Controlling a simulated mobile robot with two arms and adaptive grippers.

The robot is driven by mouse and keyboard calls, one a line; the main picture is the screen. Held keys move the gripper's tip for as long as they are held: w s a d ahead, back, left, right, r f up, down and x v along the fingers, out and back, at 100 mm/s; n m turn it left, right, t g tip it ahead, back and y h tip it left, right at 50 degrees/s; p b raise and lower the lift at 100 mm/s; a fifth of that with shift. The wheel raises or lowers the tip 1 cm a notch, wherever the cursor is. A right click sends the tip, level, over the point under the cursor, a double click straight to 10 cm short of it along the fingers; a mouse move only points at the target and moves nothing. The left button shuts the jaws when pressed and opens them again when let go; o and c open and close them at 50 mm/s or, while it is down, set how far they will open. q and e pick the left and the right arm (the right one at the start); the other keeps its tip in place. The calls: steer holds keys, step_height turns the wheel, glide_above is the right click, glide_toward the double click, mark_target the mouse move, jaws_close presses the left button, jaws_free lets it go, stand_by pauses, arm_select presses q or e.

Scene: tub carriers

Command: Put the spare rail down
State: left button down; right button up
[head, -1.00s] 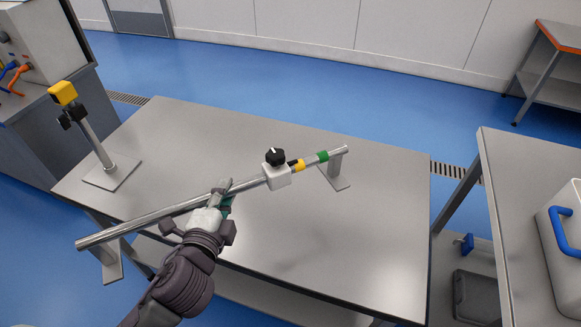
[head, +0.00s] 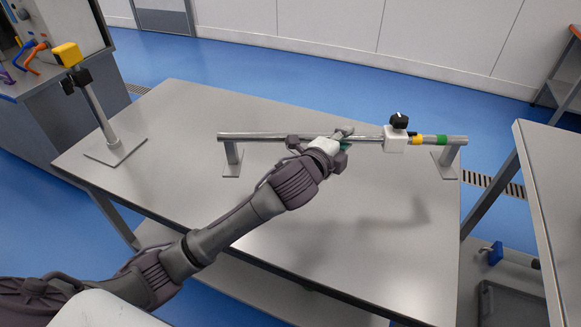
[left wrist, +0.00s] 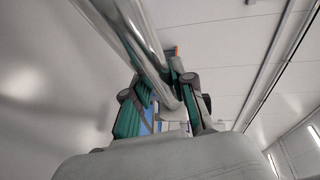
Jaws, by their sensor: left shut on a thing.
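My left gripper (head: 340,138) is shut on the tube, left of the white block. The rail runs nearly level across the picture over the grey table (head: 150,180). In the left wrist view the tube (left wrist: 150,50) passes between the green-padded fingers of my left gripper (left wrist: 168,100). My right gripper is out of view.
A post with a yellow head (head: 67,54) stands on a flat base at the table's left. Another bench (head: 545,190) stands at the right, across a gap. The front middle of the table is clear.

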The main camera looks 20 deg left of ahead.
arm_select(q)
steer(key=shift+s+a+f, duration=0.8)
steer(key=shift+a+f, duration=0.45)
steer(key=shift+f, duration=0.2)
steer(key=shift+s+a+f, duration=0.8)
steer(key=shift+a+f, duration=0.4)
steer(key=shift+f, duration=0.3)
steer(key=shift+s+a+f, duration=0.8)
steer(key=shift+a+f, duration=0.45)
steer(key=shift+f, duration=0.2)
steer(key=shift+f, duration=0.15)
steer(key=c, duration=1)
jaws_free()
steer(key=shift+s+f, duration=0.1)
steer(key=v, duration=1.2)
steer(key=shift+r+b, duration=0.2)
steer(key=shift+b, duration=0.2)
